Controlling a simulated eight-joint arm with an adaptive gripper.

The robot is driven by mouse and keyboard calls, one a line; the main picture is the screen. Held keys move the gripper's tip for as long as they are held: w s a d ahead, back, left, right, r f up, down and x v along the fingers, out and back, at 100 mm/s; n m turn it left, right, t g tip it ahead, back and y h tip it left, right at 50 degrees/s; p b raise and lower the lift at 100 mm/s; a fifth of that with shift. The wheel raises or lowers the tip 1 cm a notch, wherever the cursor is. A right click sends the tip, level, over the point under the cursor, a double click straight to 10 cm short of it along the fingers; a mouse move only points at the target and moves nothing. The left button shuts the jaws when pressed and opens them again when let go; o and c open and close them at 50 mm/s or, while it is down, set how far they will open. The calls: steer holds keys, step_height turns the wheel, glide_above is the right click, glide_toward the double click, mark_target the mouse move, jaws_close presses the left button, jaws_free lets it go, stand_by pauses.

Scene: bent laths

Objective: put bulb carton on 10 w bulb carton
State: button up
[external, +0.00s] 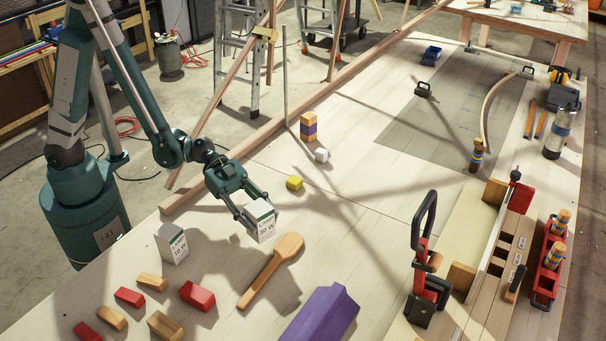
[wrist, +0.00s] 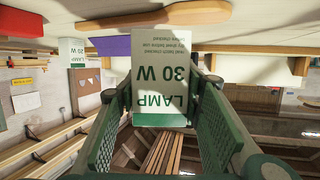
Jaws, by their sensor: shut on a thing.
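A white and green bulb carton (external: 261,221) is held between the fingers of my gripper (external: 254,214). In the wrist view the held carton (wrist: 160,82) fills the middle, its print upside down and reading LAMP 30 W. The gap between its base and the table is hard to judge. The 10 W bulb carton (external: 172,243) stands upright on the table, left of my gripper in the external view and apart from it. It also shows small at the upper left of the wrist view (wrist: 72,52). Its top is clear.
A wooden spoon (external: 274,266) lies just right of and below the held carton. Red and wooden blocks (external: 197,295) lie in front of the 10 W carton. A purple block (external: 321,316) is at the front. A yellow block (external: 294,184) and a stacked tower (external: 308,127) are behind.

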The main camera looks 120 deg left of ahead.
steer(key=s+d+r+m+g+h+p, duration=0.3)
steer(key=s+d+r+m+h, duration=0.3)
steer(key=s+d, duration=0.4)
step_height(320, 180, up, 10)
steer(key=f+m+g+h+p, duration=0.1)
steer(key=m+g+h+p, duration=0.1)
steer(key=m+g+h, duration=0.3)
glide_above(168, 231)
steer(key=y, duration=0.1)
steer(key=shift+r+g, duration=0.2)
steer(key=shift+g, duration=0.2)
steer(key=shift+n, duration=0.3)
steer(key=shift+f+b, duration=0.4)
steer(key=shift+f, duration=2.55)
steer(key=shift+f+b, duration=0.4)
steer(key=shift+f, duration=1.65)
steer(key=shift+f, duration=0.15)
